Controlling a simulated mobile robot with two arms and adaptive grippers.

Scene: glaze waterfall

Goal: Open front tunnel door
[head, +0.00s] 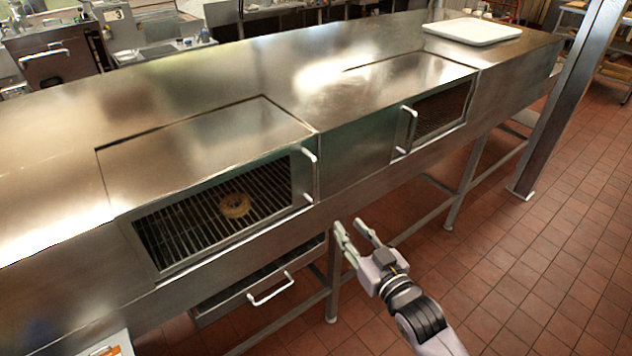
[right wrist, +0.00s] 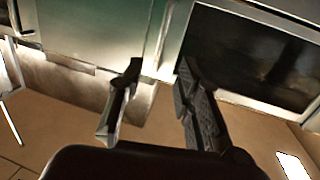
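The steel tunnel (head: 350,155) runs diagonally across the head view. Its nearer windowed door (head: 210,215) looks shut, with a pale vertical handle (head: 303,175) at its right edge. A ring-shaped doughnut (head: 235,205) on a dark grate shows behind the window. A second windowed door (head: 440,112) with its own handle (head: 404,130) is farther along. My right gripper (head: 356,230) is open and empty, below and right of the nearer handle, apart from it. Its two spread fingers (right wrist: 155,85) show in the right wrist view, before blurred metal panels. My left gripper is out of view.
A lower drawer or tray with a pale handle (head: 271,288) is under the nearer door. Steel legs (head: 333,275) support the tunnel. A white tray (head: 472,31) lies on the far top. A steel post (head: 570,100) stands at the right. The tiled floor (head: 530,250) is clear at the right.

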